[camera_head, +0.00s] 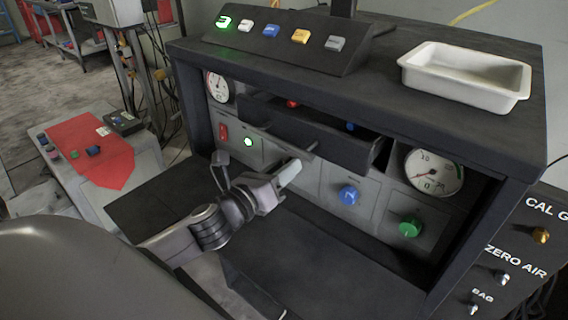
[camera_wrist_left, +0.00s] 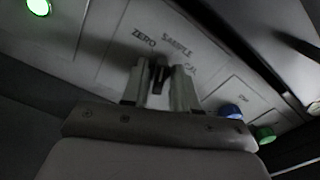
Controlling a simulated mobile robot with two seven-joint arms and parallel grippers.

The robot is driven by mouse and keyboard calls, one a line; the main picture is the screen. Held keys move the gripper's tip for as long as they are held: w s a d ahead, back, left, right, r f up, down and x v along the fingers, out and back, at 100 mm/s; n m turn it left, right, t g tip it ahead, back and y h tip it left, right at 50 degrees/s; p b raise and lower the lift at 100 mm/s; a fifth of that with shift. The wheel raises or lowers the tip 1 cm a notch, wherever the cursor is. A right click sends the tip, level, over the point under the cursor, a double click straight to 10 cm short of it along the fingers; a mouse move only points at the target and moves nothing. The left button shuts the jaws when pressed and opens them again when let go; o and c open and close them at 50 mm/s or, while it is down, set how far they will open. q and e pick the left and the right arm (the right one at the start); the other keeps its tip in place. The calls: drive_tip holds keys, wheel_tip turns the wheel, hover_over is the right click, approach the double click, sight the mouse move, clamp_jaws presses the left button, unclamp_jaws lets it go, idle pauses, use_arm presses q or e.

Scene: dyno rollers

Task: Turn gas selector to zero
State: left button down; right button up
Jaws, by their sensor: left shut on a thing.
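The gas selector is a small dark knob (camera_wrist_left: 159,74) on a pale panel, seen in the left wrist view. The printed labels ZERO, SAMPLE and CAL stand around it, with ZERO at its upper left. My left gripper (camera_wrist_left: 160,88) is shut on the knob, with one finger on each side of it. The knob's pointer direction is hard to tell. In the head view my left gripper (camera_head: 287,177) reaches into the dark cabinet to the panel and hides the knob. My right gripper does not show.
A blue knob (camera_head: 349,195) and a green knob (camera_head: 410,227) sit to the right on the panel, below a round gauge (camera_head: 434,172). A dark shelf (camera_head: 305,130) juts out above my gripper. A lit green lamp (camera_head: 248,142) is at the left. A white tray (camera_head: 466,94) stands on top.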

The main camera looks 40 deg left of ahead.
use_arm(q)
drive_tip(key=n+p, duration=0.1)
drive_tip(key=n, duration=0.2)
drive_tip(key=shift+a, duration=0.1)
drive_tip(key=shift+n+p, duration=0.45)
drive_tip(key=shift+n, duration=0.55)
drive_tip(key=shift+f+n, duration=0.1)
drive_tip(key=shift+n, duration=0.2)
drive_tip(key=c, duration=1.2)
unclamp_jaws()
drive_tip(key=shift+o, duration=0.2)
drive_tip(key=s, duration=0.5)
drive_tip(key=shift+s+a+b, duration=0.25)
drive_tip(key=shift+b, duration=0.15)
drive_tip(key=shift+s, duration=0.8)
